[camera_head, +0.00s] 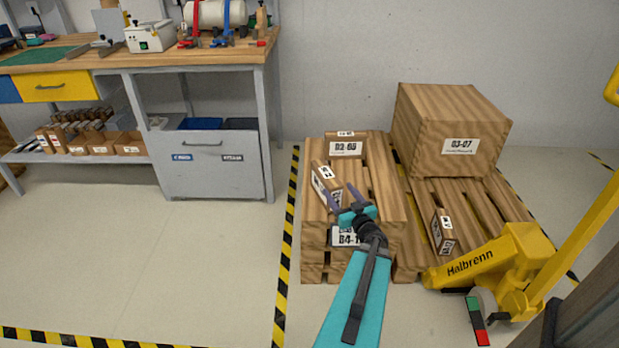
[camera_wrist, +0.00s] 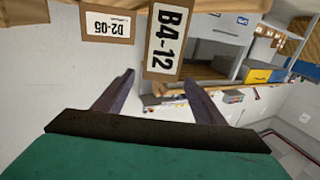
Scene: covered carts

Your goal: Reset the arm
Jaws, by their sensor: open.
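My gripper (camera_head: 345,200) is at the end of my teal arm, above the front of the left pallet stack in the head view. Its two dark fingers are spread apart in the wrist view (camera_wrist: 160,95), with nothing held between them. A small wooden box (camera_head: 326,184) lies on the left stack just beyond the fingers. In the wrist view a box labelled B4-12 (camera_wrist: 166,38) shows ahead of the fingers; whether they touch it I cannot tell. A box labelled D2-05 (camera_wrist: 107,23) is to its left. My arm partly hides the stack's front label.
A large crate labelled D3-07 (camera_head: 450,128) and a small box (camera_head: 443,232) stand on the right pallet (camera_head: 475,203). A yellow Halbrenn pallet jack (camera_head: 490,265) is at the right. A workbench (camera_head: 140,60) stands at the upper left. The left floor is clear.

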